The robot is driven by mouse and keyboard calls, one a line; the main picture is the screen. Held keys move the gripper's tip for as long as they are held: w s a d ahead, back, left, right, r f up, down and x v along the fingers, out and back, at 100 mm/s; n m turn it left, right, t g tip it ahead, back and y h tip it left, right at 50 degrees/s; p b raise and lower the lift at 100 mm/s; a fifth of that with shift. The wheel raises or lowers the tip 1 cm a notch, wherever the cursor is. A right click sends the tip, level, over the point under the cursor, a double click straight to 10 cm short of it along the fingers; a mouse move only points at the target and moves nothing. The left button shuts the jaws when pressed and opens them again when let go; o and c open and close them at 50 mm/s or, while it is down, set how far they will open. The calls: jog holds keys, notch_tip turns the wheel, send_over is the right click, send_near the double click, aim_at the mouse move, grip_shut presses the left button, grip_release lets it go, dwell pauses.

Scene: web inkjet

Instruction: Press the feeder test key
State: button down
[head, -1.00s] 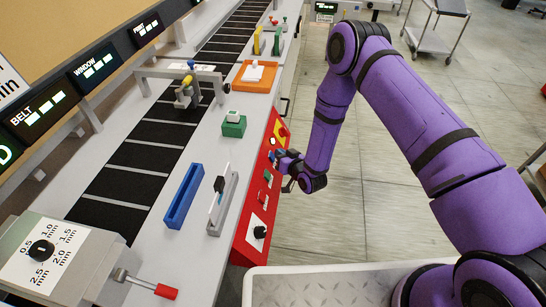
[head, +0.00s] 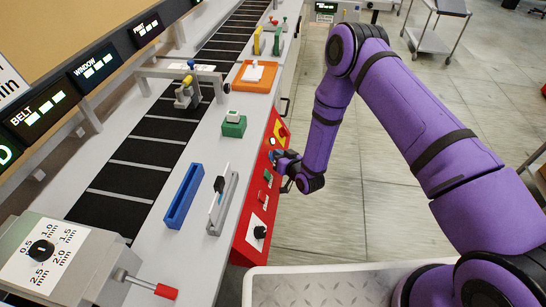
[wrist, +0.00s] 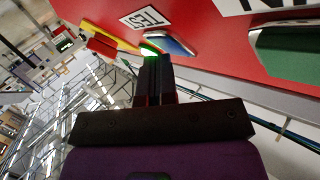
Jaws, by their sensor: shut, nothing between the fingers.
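The red control panel (head: 251,222) runs along the front of the white line. In the wrist view, a white TEST label (wrist: 145,19) sits above a blue key (wrist: 172,43) on the red panel (wrist: 215,30). A green lamp (wrist: 150,49) glows beside the blue key. My gripper (wrist: 153,62) is shut and empty, its tips right at the lamp and blue key in the picture. I cannot tell whether they touch the key. In the head view my gripper (head: 275,156) is at the panel and partly hides the key.
A larger green key (wrist: 285,45) lies to the right on the panel in the wrist view. A black knob (head: 260,232) is at the panel's near end. A blue tray (head: 184,196) and a green block (head: 233,126) stand on the white ledge. Open floor lies right of the panel.

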jog(key=shift+s+d+r, duration=0.1)
jog(key=shift+d+r, duration=0.3)
jog(key=shift+d, duration=0.3)
jog(key=shift+s+d+r, duration=0.15)
jog(key=shift+d+r, duration=0.25)
jog(key=shift+d, duration=0.3)
jog(key=shift+s+d+r, duration=0.15)
jog(key=shift+d+r, duration=0.25)
jog(key=shift+d, duration=0.35)
jog(key=shift+s+d+r, duration=0.15)
jog(key=shift+d+r, duration=0.25)
jog(key=shift+d, duration=0.3)
jog(key=shift+r, duration=0.1)
